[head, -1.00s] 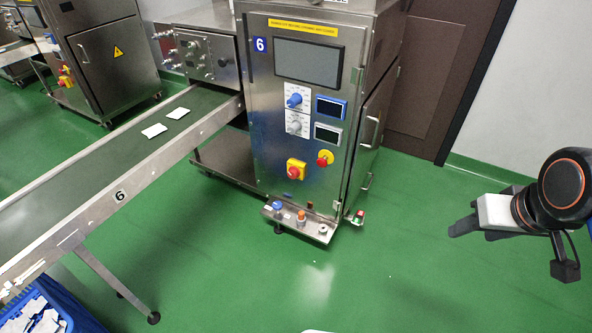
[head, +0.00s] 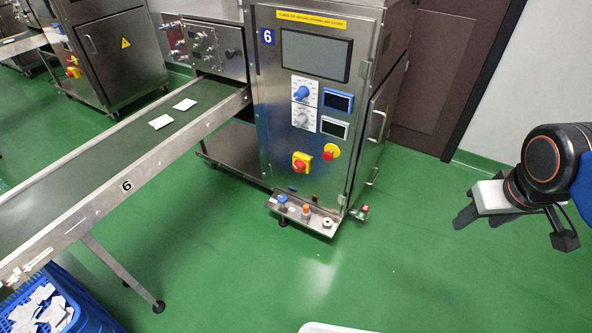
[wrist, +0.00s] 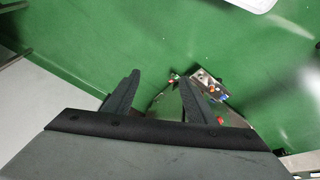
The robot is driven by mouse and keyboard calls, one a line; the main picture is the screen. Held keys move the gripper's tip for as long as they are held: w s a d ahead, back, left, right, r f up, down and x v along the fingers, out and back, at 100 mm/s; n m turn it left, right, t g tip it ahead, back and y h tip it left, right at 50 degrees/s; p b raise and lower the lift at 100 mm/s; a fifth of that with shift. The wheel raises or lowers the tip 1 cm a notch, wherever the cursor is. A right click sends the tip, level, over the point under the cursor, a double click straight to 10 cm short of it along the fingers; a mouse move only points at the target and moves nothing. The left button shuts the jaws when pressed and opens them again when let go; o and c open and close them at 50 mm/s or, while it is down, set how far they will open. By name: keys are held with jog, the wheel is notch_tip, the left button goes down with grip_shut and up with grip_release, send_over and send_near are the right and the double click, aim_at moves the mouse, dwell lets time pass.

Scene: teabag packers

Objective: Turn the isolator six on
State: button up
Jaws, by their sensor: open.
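Machine six (head: 262,110) stands at the centre of the head view, with a blue "6" label at its upper left. On its front is a red rotary switch on a square yellow plate (head: 301,162), which looks like the isolator. A red button on a round yellow plate (head: 331,151) sits to its upper right. I cannot read the switch position clearly. My gripper (head: 466,217) is open and empty, well to the right of the machine, over the floor. In the wrist view its two fingers (wrist: 160,82) are apart, and part of the machine with its low ledge (wrist: 205,80) shows beyond the right finger.
A conveyor (head: 100,165) runs from the machine to the lower left with two white packets on it. A blue crate (head: 90,312) of packets is at bottom left. A small ledge with knobs (head: 318,222) juts from the machine's foot. Green floor before it is clear.

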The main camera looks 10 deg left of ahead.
jog(key=w+f+n+g+h, duration=0.1)
jog(key=w+f+n+h, duration=0.1)
jog(key=w+n, duration=0.3)
jog(key=n+t, duration=1)
jog(key=n, duration=1.3)
send_over(297, 168)
jog(key=s+a, duration=0.4)
jog(key=s, duration=1.2)
notch_tip(297, 168, down, 24)
jog(key=x, duration=1.6)
jog(key=shift+w+d+r, duration=0.2)
jog(key=shift+d+r, duration=0.1)
jog(key=shift+d, duration=0.05)
jog(key=c, duration=1)
